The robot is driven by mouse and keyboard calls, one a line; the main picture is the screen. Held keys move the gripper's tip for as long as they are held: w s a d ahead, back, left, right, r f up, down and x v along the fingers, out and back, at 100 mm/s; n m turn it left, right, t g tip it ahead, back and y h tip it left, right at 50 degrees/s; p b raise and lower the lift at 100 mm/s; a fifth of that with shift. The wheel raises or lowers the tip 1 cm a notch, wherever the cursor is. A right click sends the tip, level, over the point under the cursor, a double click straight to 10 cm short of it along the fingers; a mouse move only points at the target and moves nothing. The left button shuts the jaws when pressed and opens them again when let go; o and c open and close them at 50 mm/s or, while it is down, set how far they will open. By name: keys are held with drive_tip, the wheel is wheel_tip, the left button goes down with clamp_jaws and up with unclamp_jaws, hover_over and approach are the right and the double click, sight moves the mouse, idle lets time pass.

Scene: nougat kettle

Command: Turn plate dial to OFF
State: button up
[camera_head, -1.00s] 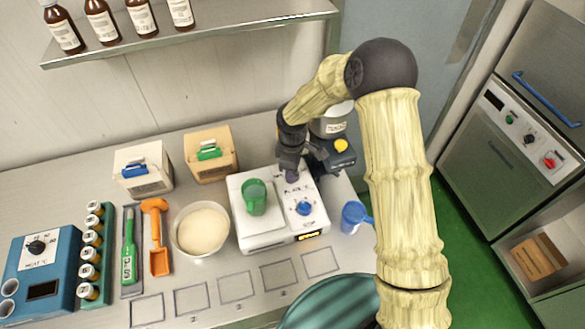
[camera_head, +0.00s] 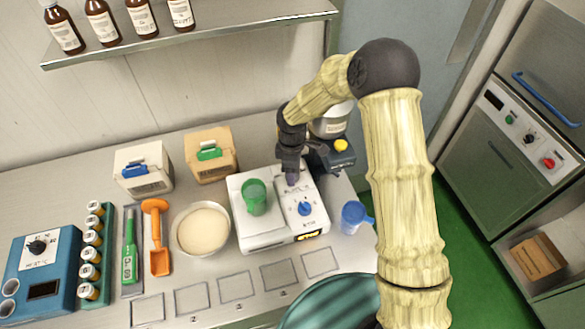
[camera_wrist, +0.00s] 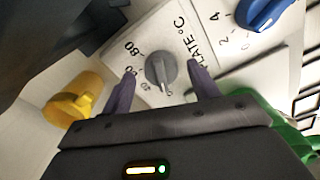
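The plate dial (camera_wrist: 160,71) is a grey knob on a white panel marked "PLATE °C" with numbers around it, in the wrist view. Its pale pointer mark seems to face the lower side of the picture, near the small numbers; the exact setting is hard to read. My gripper (camera_wrist: 162,76) is open, with one purple finger on each side of the dial and gaps showing between fingers and knob. In the head view my gripper (camera_head: 291,176) is over the back of the white hot plate unit (camera_head: 270,239) and hides the dial.
A blue dial (camera_head: 305,208) sits in front on the same panel and shows in the wrist view (camera_wrist: 266,11). A green cup (camera_head: 256,199) stands on the plate. A bowl (camera_head: 202,229) is left, a blue cup (camera_head: 353,216) right. A dark machine (camera_head: 333,152) stands close behind.

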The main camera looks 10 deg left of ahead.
drive_tip(key=shift+r, duration=0.1)
wheel_tip(320, 180, up, 17)
drive_tip(key=b, duration=0.3)
idle(0.4)
drive_tip(key=shift+r, duration=0.1)
drive_tip(key=s+d+f+m+t, duration=0.1)
drive_tip(key=s+d+f+m, duration=0.1)
drive_tip(key=s+d+m, duration=0.6)
drive_tip(key=s+d+f+m+t, duration=0.1)
drive_tip(key=s+d+m, duration=0.7)
drive_tip(key=d, duration=0.8)
drive_tip(key=f+m, duration=0.1)
drive_tip(key=m, duration=0.1)
drive_tip(key=shift+d+m+t, duration=0.2)
drive_tip(key=shift+m+t, duration=0.1)
drive_tip(key=shift+m, duration=0.1)
